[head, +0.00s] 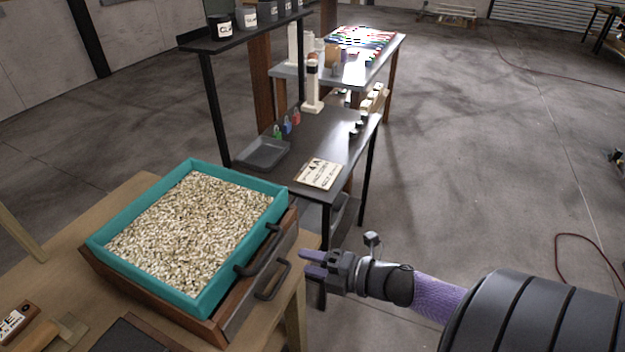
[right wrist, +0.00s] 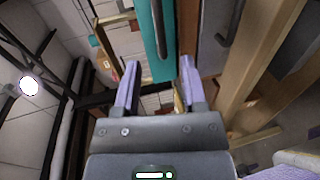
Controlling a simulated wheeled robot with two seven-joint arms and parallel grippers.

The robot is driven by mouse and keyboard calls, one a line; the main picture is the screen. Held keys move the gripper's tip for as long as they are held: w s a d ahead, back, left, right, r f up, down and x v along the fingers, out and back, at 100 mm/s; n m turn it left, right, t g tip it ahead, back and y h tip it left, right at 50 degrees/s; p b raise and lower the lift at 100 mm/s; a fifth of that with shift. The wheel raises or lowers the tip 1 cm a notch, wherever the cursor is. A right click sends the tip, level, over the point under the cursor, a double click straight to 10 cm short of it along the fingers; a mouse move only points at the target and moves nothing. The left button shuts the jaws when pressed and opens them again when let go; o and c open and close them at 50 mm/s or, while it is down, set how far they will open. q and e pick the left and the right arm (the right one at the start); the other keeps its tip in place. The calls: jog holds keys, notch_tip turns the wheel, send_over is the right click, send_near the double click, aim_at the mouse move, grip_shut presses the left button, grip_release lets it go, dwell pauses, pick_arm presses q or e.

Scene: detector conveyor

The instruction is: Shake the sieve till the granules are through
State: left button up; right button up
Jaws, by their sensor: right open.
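The teal sieve (head: 186,299), a rectangular frame full of pale granules (head: 190,230), sits on a wooden box (head: 215,332) at the left of the head view. A dark handle (head: 262,250) is on its right side, and another handle (head: 272,282) is on the box front below. My right gripper (head: 306,262) is open and empty, just right of these handles and apart from them. In the right wrist view, the open fingers (right wrist: 158,70) show with the teal sieve edge (right wrist: 152,30) beyond them. What lies under the granules is hidden. My left gripper is not in view.
The box stands on a wooden table (head: 140,190). A dark shelf table (head: 345,145) behind holds a tray (head: 262,153), a sign card (head: 319,174) and small items. The floor to the right is open.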

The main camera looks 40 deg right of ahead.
aim_at(269, 247)
jog(key=shift+c, duration=0.9)
jog(key=shift+w+f+b, duration=0.1)
jog(key=shift+f+b, duration=0.05)
jog(key=shift+b, duration=0.45)
jog(key=shift+c, duration=0.5)
jog(key=b+x, duration=0.1)
jog(key=x, duration=0.9)
jog(key=shift+d+r+b, duration=0.2)
jog(key=shift+b, duration=0.2)
jog(key=shift+w, duration=0.1)
grip_shut()
